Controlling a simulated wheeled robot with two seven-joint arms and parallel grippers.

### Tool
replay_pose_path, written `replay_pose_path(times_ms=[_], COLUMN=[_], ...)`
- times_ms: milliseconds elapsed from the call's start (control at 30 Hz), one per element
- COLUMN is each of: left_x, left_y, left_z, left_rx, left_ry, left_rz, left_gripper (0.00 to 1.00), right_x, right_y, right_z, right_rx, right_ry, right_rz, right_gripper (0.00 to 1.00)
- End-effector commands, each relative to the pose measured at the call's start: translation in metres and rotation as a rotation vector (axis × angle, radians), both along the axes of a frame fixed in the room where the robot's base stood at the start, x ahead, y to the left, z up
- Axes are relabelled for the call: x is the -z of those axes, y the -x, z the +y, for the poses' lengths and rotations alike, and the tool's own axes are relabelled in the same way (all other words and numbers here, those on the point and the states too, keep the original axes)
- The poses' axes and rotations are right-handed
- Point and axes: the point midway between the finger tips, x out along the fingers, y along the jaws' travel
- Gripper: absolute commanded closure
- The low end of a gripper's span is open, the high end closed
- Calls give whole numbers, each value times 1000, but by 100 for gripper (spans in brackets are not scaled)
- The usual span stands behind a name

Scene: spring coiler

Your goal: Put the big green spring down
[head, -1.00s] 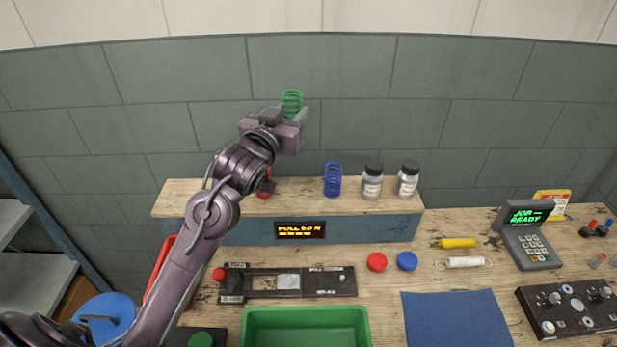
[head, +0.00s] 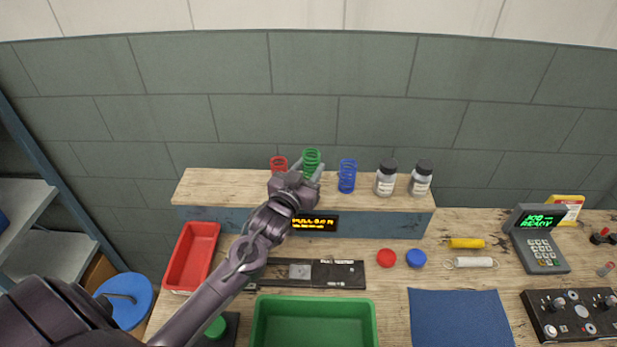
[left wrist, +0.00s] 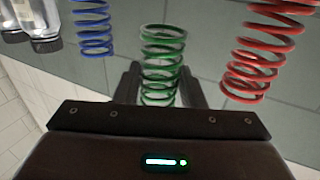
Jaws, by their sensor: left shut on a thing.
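The big green spring (head: 312,160) is upright at the wooden shelf, between the red spring (head: 279,164) and the blue spring (head: 347,176). My left gripper (head: 308,172) is shut on its lower part. In the left wrist view the green spring (left wrist: 161,62) stands between the two fingers (left wrist: 160,88), with the blue spring (left wrist: 92,28) and the red spring (left wrist: 262,50) on either side, apart from it. The gripper hides the green spring's lower end in the head view, so I cannot tell whether it touches the shelf (head: 230,186). My right gripper is not in view.
Two dark-capped jars (head: 386,179) stand on the shelf right of the blue spring. Below are a red tray (head: 191,257), a green tray (head: 314,301), a blue mat (head: 460,318) and a keypad terminal (head: 540,252). The shelf's left end is clear.

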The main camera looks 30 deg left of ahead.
Motion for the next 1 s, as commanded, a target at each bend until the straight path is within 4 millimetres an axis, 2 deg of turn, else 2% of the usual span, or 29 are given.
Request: replay_pose_path(times_ms=[233, 633, 667, 833, 1000], left_x=[32, 39, 39, 39, 38], left_y=[0, 0, 0, 0, 0], left_z=[0, 0, 0, 0, 0], left_rx=[0, 0, 0, 0, 0], left_ry=[0, 0, 0, 0, 0], left_rz=[2, 0, 2, 2, 2], left_gripper=[100, 100, 62, 42, 42], right_x=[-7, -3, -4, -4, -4], right_y=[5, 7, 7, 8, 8], right_z=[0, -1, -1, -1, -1], right_rx=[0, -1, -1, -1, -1], right_ry=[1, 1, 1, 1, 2], right_rz=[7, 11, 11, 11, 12], right_gripper=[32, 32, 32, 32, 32])
